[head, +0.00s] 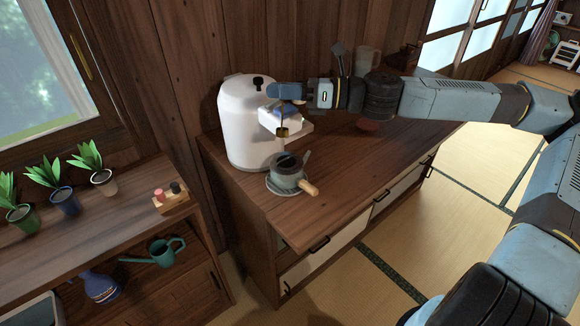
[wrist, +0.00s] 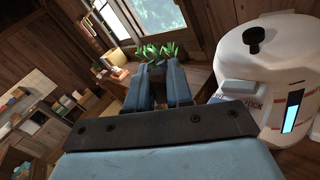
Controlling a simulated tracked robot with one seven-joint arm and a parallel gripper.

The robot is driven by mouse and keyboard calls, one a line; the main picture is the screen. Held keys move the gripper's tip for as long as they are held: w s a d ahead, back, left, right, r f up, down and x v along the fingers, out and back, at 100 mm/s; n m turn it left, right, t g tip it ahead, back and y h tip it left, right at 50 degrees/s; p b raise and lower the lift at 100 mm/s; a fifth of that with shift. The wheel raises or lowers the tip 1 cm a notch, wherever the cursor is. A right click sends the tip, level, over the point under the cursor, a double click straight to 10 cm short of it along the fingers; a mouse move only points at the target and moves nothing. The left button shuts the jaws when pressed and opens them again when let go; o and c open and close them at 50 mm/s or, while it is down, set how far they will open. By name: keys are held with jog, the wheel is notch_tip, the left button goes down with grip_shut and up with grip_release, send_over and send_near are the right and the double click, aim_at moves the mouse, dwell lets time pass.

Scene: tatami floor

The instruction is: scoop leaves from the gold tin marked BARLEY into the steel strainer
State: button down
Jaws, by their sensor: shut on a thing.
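My gripper (head: 274,91) reaches leftward in front of the white water dispenser, above the grey pot. In the wrist view its two blue fingers (wrist: 166,70) are close together, with something dark between them. A small brass-brown scoop-like thing (head: 282,132) hangs on a thin stem below the fingers, over the pot; whether it holds leaves is too small to tell. The grey pot (head: 288,178) with a wooden handle stands on a saucer. Its open top shows a dark inside; I cannot make out the steel strainer clearly. I cannot identify the gold BARLEY tin in either view.
The white dispenser (head: 240,130) stands close beside my gripper and also fills the right of the wrist view (wrist: 285,85). A clear jug (head: 367,60) stands behind my arm. A low red thing (head: 368,125) lies under it. The cabinet top's front (head: 335,195) is clear.

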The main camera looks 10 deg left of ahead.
jog(key=s+f+n+b, duration=0.3)
jog(key=s+f, duration=0.2)
jog(key=f, duration=0.7)
jog(key=shift+s+d, duration=0.15)
jog(key=shift+s, duration=0.25)
jog(key=shift+f, duration=0.1)
dwell(0.3)
